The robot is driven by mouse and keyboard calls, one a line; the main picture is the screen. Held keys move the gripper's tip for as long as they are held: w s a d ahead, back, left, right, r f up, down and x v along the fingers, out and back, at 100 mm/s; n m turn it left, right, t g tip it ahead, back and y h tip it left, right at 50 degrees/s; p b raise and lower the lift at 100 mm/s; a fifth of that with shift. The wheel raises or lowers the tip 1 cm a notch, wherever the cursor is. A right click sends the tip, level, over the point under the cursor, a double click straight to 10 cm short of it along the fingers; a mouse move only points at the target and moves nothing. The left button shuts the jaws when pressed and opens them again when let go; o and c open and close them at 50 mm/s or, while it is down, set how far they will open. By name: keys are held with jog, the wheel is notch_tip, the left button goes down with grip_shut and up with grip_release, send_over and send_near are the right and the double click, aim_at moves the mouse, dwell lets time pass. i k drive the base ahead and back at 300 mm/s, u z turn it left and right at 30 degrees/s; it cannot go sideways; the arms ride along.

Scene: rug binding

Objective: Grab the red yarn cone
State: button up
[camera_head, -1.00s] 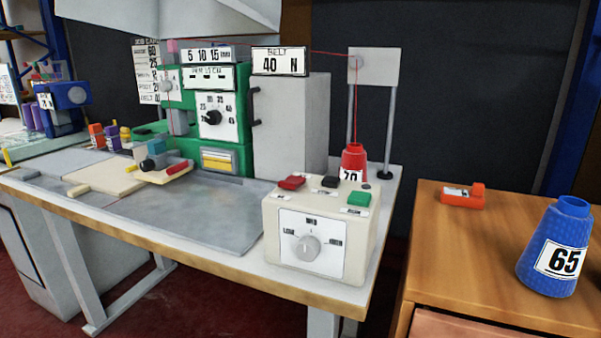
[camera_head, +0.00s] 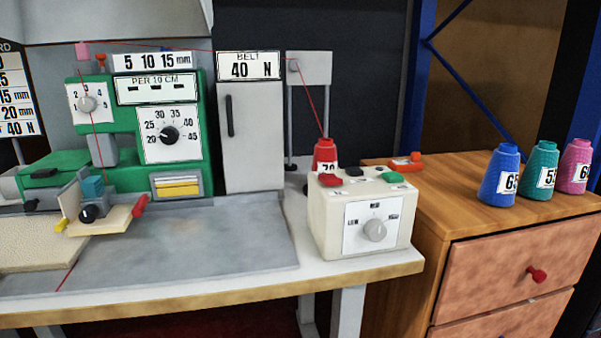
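The red yarn cone (camera_head: 325,152) stands upright at the back of the white worktable (camera_head: 330,277), behind the cream control box (camera_head: 325,222). Its white label is partly hidden by the box; a 7 and part of another digit show. A red thread (camera_head: 311,104) runs from its top up to a guide on the grey plate (camera_head: 309,68). The cone's lower part is hidden. My gripper is not in view.
A wooden drawer cabinet (camera_head: 470,227) stands right of the table. It bears blue (camera_head: 499,178), teal (camera_head: 540,170) and pink (camera_head: 573,166) cones and an orange tool (camera_head: 406,163). A green machine (camera_head: 125,178) and a grey cabinet (camera_head: 250,140) stand to the left.

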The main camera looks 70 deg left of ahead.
aim_at(325, 158)
jog(key=u, duration=1.5)
